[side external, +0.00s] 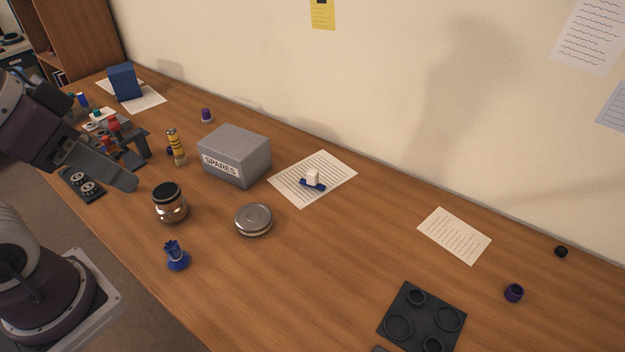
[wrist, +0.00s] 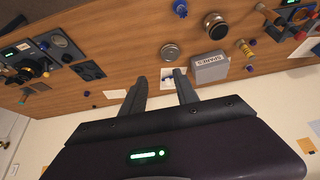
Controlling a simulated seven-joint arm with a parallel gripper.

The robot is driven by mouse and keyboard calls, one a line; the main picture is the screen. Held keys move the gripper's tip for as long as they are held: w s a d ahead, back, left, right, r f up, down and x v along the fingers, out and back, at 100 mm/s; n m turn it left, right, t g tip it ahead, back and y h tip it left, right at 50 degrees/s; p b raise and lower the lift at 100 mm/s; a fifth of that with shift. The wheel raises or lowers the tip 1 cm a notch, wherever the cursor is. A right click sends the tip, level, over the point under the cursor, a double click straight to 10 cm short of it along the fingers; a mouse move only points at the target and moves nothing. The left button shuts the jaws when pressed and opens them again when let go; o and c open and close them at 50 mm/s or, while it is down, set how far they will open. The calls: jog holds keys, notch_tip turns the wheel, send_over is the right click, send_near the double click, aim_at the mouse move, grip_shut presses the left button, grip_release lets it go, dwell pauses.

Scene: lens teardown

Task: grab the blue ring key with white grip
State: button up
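The blue ring key with a white grip (side external: 313,178) lies on a printed sheet (side external: 291,191) right of the SPARES box in the side view. Its blue part is low against the paper and the white block stands on top. In the wrist view it shows only as a small white and blue patch near the right fingertip, partly hidden. My gripper (wrist: 159,74) is open, its two grey fingers apart with nothing between them. In the side view a grey finger shows at the far left, well away from the key and above the table.
The grey SPARES box (side external: 235,156) stands left of the key. A round metal lid (side external: 253,219), a jar with a black lid (side external: 171,203) and a blue crown-like part (side external: 177,257) lie nearer the front. A dark tray (side external: 421,318) is front right. Table right of the key is mostly clear.

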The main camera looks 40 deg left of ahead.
jog(key=o, duration=0.3)
